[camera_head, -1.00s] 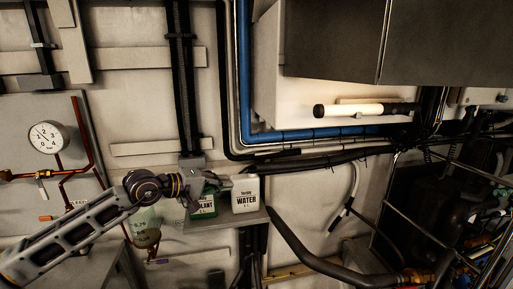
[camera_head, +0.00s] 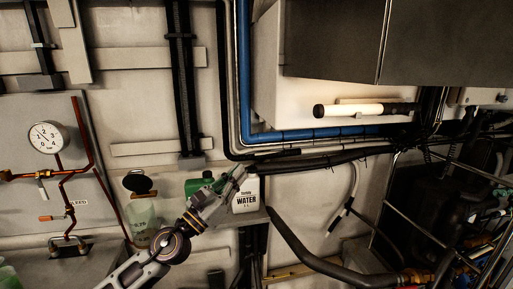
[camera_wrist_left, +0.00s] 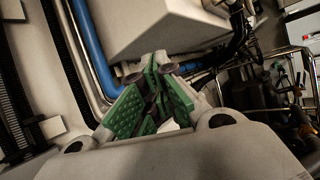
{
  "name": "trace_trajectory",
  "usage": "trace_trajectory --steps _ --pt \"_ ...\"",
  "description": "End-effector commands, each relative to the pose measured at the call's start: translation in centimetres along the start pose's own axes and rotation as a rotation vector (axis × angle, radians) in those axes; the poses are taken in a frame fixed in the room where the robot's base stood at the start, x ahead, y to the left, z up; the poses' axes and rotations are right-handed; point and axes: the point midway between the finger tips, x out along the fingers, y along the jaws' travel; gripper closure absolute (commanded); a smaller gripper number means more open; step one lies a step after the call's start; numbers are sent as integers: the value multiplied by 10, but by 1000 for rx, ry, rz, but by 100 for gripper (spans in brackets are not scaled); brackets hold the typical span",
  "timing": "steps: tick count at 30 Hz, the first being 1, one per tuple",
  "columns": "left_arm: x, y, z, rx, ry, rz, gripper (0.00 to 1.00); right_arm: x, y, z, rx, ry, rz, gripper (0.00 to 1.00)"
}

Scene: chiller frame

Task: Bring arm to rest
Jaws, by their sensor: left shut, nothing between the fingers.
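My left arm comes up from the bottom of the head view. Its gripper (camera_head: 232,180) points up and to the right, in front of the shelf with the containers. In the left wrist view the green-padded fingers (camera_wrist_left: 155,92) are drawn together at the tips, with nothing held between them. The gripper overlaps the white WATER container (camera_head: 246,197) and partly hides the green container (camera_head: 200,184) in the head view. I cannot tell the gap between them. My right gripper is in neither view.
A pressure gauge (camera_head: 45,137) and copper pipes (camera_head: 72,185) are on the left panel. A clear bottle (camera_head: 143,220) stands left of the arm. A blue pipe (camera_head: 243,75) and a white tube lamp (camera_head: 362,110) are above right. A black hose (camera_head: 310,258) runs below right.

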Motion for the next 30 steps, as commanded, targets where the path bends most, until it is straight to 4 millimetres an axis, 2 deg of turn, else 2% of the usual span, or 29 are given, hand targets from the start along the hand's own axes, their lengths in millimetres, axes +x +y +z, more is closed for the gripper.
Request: trace_trajectory --steps 7,14,24,30 --pt "-24 28 -8 -406 -60 222 100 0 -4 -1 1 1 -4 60" --pt "-59 57 -31 -762 -117 448 100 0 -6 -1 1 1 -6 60" --pt "-132 86 -85 -1247 -215 817 100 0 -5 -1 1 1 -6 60" --pt "-185 89 -124 -1503 -285 1060 100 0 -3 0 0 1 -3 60"
